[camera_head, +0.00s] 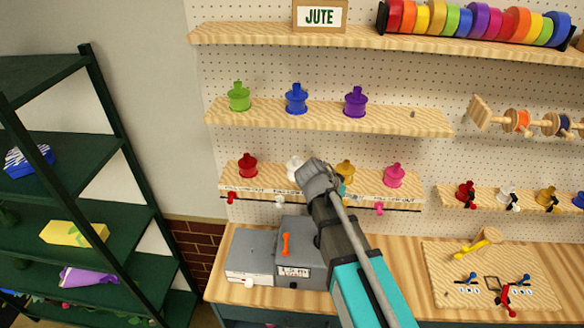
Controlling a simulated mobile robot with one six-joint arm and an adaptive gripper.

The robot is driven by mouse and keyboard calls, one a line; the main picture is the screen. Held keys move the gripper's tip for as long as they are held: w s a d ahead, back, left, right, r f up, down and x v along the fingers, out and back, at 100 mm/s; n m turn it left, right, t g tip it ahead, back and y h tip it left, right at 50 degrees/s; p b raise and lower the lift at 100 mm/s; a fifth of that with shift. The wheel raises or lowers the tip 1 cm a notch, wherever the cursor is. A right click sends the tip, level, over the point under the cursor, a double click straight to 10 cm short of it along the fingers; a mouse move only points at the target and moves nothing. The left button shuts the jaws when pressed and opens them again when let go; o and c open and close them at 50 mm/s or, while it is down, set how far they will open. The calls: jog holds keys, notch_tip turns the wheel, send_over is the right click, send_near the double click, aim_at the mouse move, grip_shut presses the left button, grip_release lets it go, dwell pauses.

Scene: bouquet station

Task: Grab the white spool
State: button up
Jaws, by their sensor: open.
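A white spool-like piece (293,165) stands on the lower left pegboard shelf (268,186), between a red one (248,164) and a gold one (346,169). My gripper (316,172) is just right of the white piece in the picture and overlaps its right side. I cannot tell whether they touch. My gripper is open, and no object shows in it. It hides part of the shelf behind it. Another white piece (507,195) stands on the right shelf, between red and gold ones.
A pink piece (395,174) is on the same shelf, right of my gripper. Green, blue and purple pieces stand on the shelf above (390,118). Grey boxes (250,250) sit on the wooden counter below. A dark green rack (100,120) stands at left.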

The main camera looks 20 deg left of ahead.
jog(key=s+a+r+t, duration=0.1)
jog(key=a+r+t, duration=0.2)
jog(key=a, duration=0.9)
jog(key=m+t, duration=0.2)
jog(key=t, duration=0.1)
send_near(293, 168)
jog(key=shift+v, duration=1.1)
jog(key=shift+w+d+f, duration=0.1)
jog(key=shift+d, duration=0.15)
jog(key=shift+y, duration=0.3)
jog(key=b+x, duration=0.3)
jog(key=x, duration=0.4)
jog(key=shift+w, duration=0.1)
jog(key=shift+w+d+f, duration=0.2)
jog(key=shift+w+d, duration=0.1)
jog(key=shift+w, duration=0.15)
